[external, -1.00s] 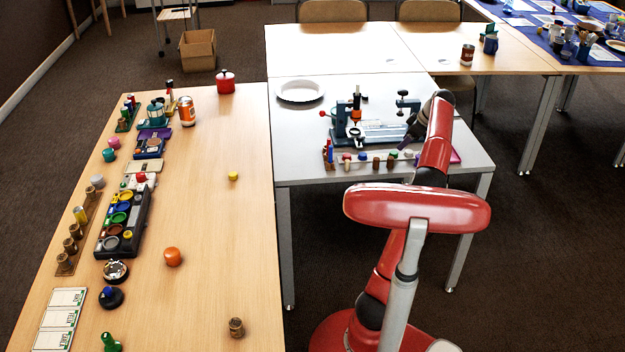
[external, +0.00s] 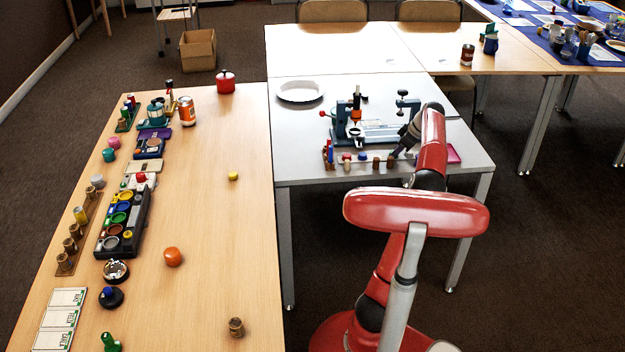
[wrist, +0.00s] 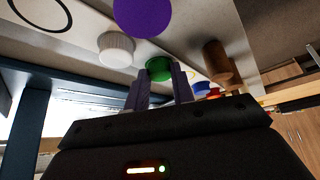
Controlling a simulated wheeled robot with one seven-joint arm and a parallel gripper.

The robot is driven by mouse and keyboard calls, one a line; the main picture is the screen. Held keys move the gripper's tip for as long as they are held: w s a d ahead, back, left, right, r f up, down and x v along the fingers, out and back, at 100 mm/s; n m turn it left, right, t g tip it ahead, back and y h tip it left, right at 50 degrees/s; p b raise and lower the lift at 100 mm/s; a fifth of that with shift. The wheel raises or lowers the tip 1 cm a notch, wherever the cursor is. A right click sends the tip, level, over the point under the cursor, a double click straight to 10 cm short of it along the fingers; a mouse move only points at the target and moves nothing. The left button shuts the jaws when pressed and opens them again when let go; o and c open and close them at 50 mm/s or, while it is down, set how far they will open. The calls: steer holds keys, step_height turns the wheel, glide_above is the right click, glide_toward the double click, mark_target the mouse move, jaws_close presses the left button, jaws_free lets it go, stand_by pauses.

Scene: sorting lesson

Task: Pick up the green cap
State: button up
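The green cap (wrist: 159,68) shows in the wrist view, between the tips of my gripper's two fingers (wrist: 160,85). The fingers are apart, one on each side of the cap. I cannot tell whether either finger touches it. In the external view my gripper (external: 396,153) is low at the right part of the row of small pieces on the grey table (external: 310,150), and the green cap is hidden there.
In the wrist view a purple cap (wrist: 150,14), a white cap (wrist: 116,48) and a brown peg (wrist: 217,62) are close to the green cap. A blue bench device (external: 341,122) stands behind the row. A pink tray (external: 454,154) lies to the right.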

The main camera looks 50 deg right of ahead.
jaws_close()
